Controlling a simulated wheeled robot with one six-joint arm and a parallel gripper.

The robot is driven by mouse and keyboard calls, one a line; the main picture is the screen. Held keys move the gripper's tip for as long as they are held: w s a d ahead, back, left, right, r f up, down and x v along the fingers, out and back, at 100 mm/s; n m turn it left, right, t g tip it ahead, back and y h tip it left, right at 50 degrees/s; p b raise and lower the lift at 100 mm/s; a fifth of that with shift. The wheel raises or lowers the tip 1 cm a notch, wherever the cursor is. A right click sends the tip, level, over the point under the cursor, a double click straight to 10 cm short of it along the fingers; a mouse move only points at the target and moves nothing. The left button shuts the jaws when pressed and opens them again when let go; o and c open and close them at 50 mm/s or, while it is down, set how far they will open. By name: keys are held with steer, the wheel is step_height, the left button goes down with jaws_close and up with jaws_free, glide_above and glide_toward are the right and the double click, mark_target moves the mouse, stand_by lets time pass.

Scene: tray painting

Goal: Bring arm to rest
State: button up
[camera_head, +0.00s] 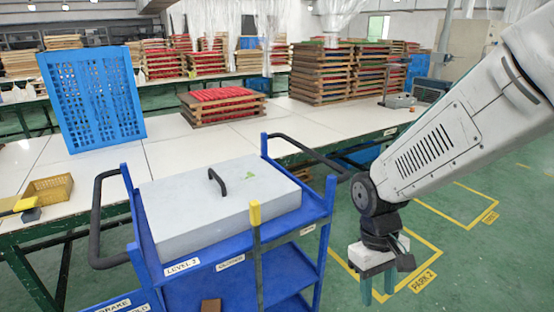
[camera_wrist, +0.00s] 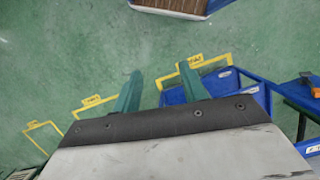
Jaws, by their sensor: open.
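My gripper (camera_head: 376,290) hangs at the lower right of the head view, pointing down over the green floor. It is to the right of the blue cart (camera_head: 318,215) and apart from it. My arm comes in from the upper right of the head view.
The cart bears a grey lidded box (camera_head: 165,215) with a black handle. Behind it a long white table (camera_head: 150,155) holds a blue perforated crate (camera_head: 92,100), a yellow basket (camera_head: 50,189) and stacked wooden trays (camera_head: 320,75). Green floor (camera_head: 490,260) with yellow markings is free at right.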

steer(key=s+d+r+m+t, duration=0.2)
steer(key=s+d+r, duration=0.1)
steer(key=s+r, duration=0.3)
steer(key=s+d+r+m+t+y, duration=0.1)
steer(key=s+d+r+m+t, duration=0.1)
steer(key=s+r, duration=0.4)
step_height(320, 180, up, 4)
steer(key=shift+d+r, duration=0.15)
steer(key=shift+d, duration=0.55)
